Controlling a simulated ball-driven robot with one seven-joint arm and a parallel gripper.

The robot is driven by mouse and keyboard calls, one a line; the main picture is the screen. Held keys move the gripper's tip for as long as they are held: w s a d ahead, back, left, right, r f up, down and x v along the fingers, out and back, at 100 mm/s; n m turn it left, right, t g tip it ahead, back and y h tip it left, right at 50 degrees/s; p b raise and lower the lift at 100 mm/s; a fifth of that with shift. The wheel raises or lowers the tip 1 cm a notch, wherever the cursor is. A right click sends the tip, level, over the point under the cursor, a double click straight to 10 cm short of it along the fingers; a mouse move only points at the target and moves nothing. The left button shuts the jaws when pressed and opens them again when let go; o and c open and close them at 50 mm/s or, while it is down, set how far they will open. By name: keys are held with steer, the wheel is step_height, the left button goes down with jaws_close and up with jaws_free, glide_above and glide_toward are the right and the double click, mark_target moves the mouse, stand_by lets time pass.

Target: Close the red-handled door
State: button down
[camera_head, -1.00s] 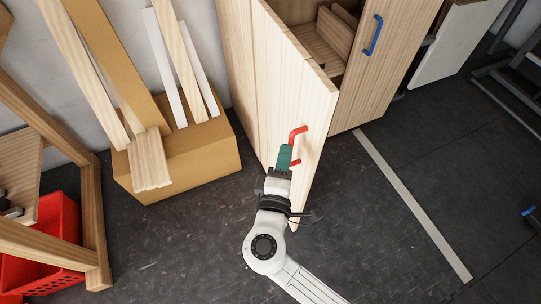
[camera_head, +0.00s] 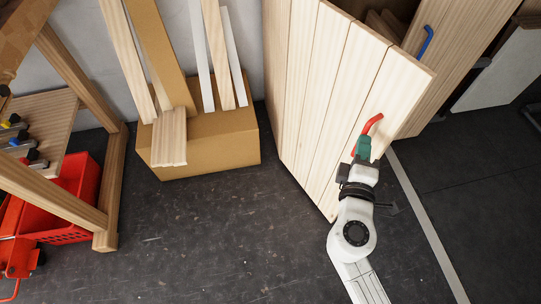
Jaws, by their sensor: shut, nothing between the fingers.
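The wooden door with the red handle (camera_head: 373,124) stands partly open, its planked outer face (camera_head: 335,75) turned toward me. Behind it, a narrow part of the cabinet's inside shows at the top. My gripper (camera_head: 363,146) is at the red handle, its green end right beside or against the handle and the door face. The gripper's arm hides the lower part of the handle. The fingers are shut with nothing seen between them. The other cabinet door, with a blue handle (camera_head: 426,42), is behind and to the right.
A cardboard box (camera_head: 210,143) with planks leaning on it stands left of the door. A wooden bench (camera_head: 112,190) with a red crate (camera_head: 75,200) is at the far left. The dark floor (camera_head: 220,235) between them is clear. A pale strip (camera_head: 428,215) runs along the floor at right.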

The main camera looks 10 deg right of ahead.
steer(key=w+d+y+p, duration=0.1)
steer(key=w+d, duration=0.3)
steer(key=d, duration=0.3)
steer(key=w+d+n+p, duration=0.1)
steer(key=w+d, duration=0.3)
steer(key=d, duration=0.3)
steer(key=w+d+y+p, duration=0.1)
steer(key=w+d, duration=0.3)
steer(key=d, duration=0.3)
steer(key=w+d+n+t+y+b, duration=0.1)
steer(key=w+d+y+b, duration=0.3)
steer(key=w+b, duration=0.4)
steer(key=w+d+n+t+y+b, duration=0.1)
steer(key=w+d+n+y+b, duration=0.2)
steer(key=w+b, duration=0.5)
steer(key=w+d+n, duration=0.1)
steer(key=w+d, duration=0.1)
steer(key=shift+w+y+b, duration=0.3)
steer(key=shift+w+y, duration=0.05)
steer(key=shift+y, duration=0.05)
